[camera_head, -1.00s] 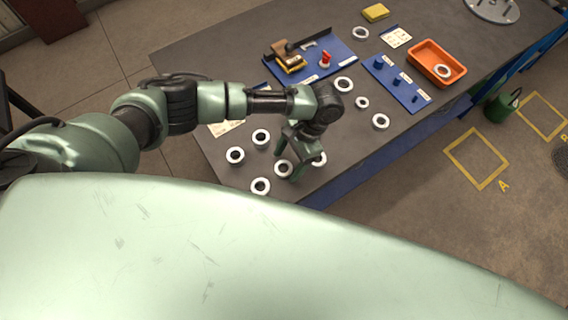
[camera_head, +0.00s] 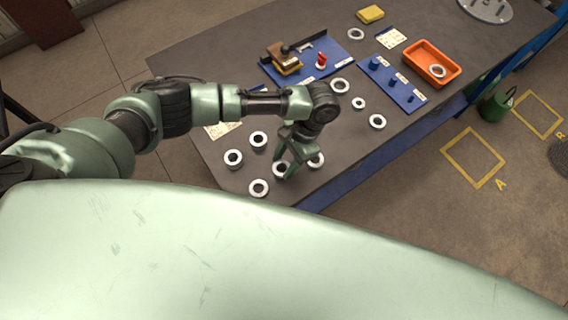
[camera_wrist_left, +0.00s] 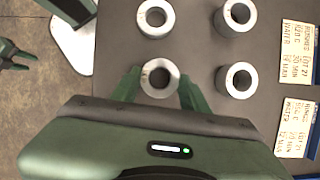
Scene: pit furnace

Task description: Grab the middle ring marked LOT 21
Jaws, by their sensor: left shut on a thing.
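My left gripper (camera_head: 284,172) points down at the near end of the table, shut on one ring (camera_head: 281,169). In the left wrist view this ring (camera_wrist_left: 159,78) sits between the two green fingers, its open bore facing the camera. I cannot tell whether it is off the table. Neighbouring rings (camera_head: 258,139), (camera_head: 233,158), (camera_head: 258,188) and (camera_head: 316,160) stand close around. My right gripper (camera_wrist_left: 14,58) shows at the left wrist view's edge, fingers apart and empty.
Cards (camera_wrist_left: 296,52) lie beside the rings; the upper one seems to read LOT 21. Farther along are a blue board with a tool (camera_head: 336,60), a blue peg board (camera_head: 408,97), an orange bin (camera_head: 418,56) holding a ring, and a yellow block (camera_head: 370,14).

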